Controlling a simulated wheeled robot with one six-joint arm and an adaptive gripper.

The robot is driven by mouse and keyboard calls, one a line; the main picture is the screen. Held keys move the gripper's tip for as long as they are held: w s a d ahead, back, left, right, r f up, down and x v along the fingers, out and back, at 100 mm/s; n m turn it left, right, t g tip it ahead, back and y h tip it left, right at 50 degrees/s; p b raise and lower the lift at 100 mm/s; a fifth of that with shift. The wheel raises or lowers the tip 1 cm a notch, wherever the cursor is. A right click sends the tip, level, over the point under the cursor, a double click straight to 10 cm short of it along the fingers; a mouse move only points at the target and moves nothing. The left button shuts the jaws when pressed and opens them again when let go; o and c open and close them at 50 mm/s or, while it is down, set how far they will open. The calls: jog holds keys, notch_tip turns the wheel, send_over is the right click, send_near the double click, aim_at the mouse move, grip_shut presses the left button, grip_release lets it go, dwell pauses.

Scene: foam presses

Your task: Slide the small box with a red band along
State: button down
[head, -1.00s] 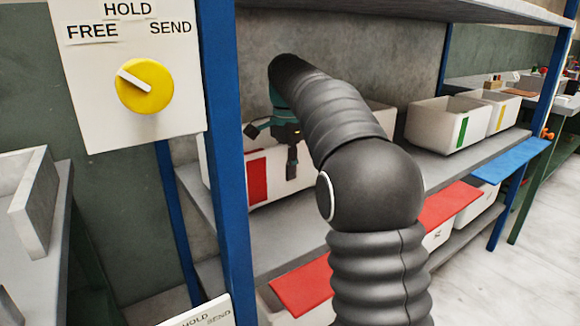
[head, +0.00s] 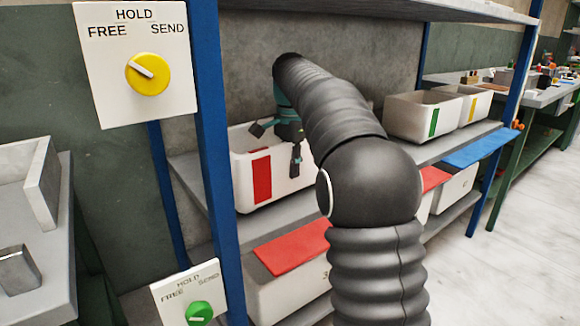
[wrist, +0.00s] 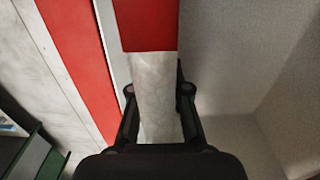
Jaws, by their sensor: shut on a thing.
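The white open-topped box with a red band (head: 262,177) stands on the middle shelf, just right of a blue post. My gripper (head: 278,147) comes down over its front rim, partly hidden by my dark arm. In the wrist view the fingers (wrist: 158,100) are on either side of the pale box wall (wrist: 155,75), which carries red at its upper part. My gripper is shut on this wall. The inside of the box (wrist: 235,80) lies to the right there and looks empty where visible.
A red flap (head: 292,245) covers a box below.

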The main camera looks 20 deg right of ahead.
jog(key=shift+s+d, duration=0.15)
jog(key=c, duration=1.1)
grip_release()
jog(key=shift+d, duration=0.1)
jog(key=shift+o, duration=0.2)
jog(key=shift+r, duration=0.15)
notch_tip(320, 180, up, 7)
jog(key=shift+f, duration=0.1)
jog(key=shift+r, duration=0.2)
